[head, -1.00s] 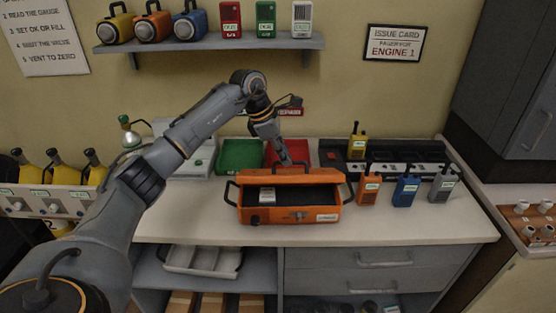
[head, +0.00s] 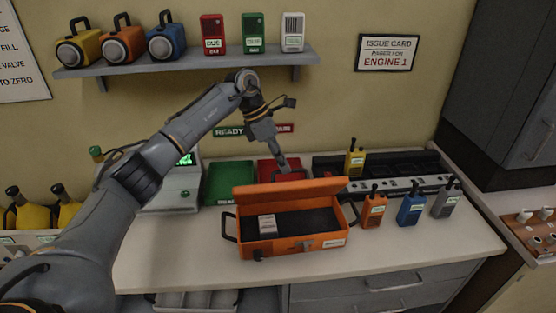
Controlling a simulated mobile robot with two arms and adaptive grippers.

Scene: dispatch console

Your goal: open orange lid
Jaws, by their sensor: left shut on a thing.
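The orange case (head: 298,244) sits on the counter. Its orange lid (head: 262,192) stands raised along the back edge, so the dark inside shows. A small pale labelled block (head: 267,226) lies inside at the left. My left gripper (head: 285,167) is behind the lid's top edge, shut on the lid; its fingertips are small and partly hidden, so the exact grip point is unclear. My right gripper is not in view.
A green tray (head: 230,184) and a red tray (head: 270,171) lie behind the case. Orange (head: 373,211), blue (head: 410,208) and grey (head: 446,200) radios stand to its right. The front counter strip (head: 190,260) is clear.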

